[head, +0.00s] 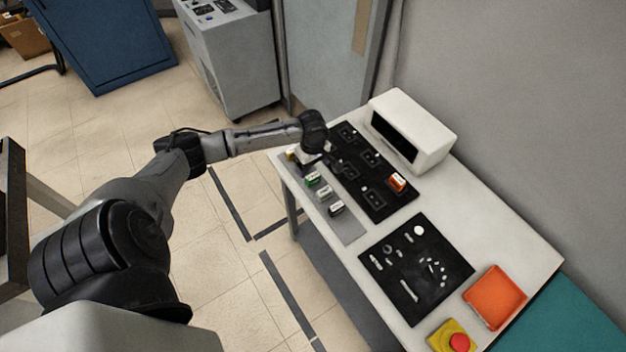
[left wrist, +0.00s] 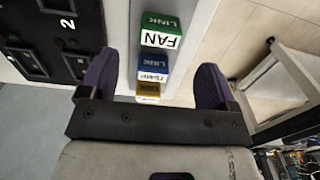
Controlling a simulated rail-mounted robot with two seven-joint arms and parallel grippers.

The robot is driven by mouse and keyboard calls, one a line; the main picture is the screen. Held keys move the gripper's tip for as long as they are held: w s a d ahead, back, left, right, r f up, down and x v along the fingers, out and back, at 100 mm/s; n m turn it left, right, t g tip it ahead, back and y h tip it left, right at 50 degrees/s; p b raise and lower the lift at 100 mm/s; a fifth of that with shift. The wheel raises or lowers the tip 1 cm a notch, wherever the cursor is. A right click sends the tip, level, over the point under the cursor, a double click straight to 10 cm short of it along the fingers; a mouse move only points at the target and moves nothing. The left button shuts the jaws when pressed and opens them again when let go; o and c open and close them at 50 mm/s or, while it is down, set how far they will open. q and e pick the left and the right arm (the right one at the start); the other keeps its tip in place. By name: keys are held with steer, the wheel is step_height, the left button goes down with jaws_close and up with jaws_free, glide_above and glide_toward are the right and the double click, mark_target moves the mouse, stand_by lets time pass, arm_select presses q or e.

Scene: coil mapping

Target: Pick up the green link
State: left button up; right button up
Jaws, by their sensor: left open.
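The green link (head: 312,179) is a small block on the grey strip at the left edge of the white table in the head view. In the left wrist view the green link (left wrist: 161,31), marked FAN, lies beyond my fingertips, apart from them. My left gripper (head: 318,158) is over the far end of the strip, and its tips are hard to make out there. In the left wrist view the left gripper (left wrist: 157,62) is open, with its purple fingers either side of a blue link (left wrist: 154,68) as seen from the camera. My right gripper is not in view.
A yellow link (left wrist: 148,90) stands beside the blue one. Other links (head: 336,208) stand nearer on the strip (head: 348,232). A black slotted panel (head: 375,205) holds a red link (head: 397,182). A white box (head: 425,125) stands behind it. An orange tray (head: 495,298) is farther right.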

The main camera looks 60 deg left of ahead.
mark_target(313, 176)
arm_select(q)
steer(key=shift+d+f+b, duration=0.15)
steer(key=shift+f+b, duration=0.2)
steer(key=shift+f, duration=3)
steer(key=c, duration=1)
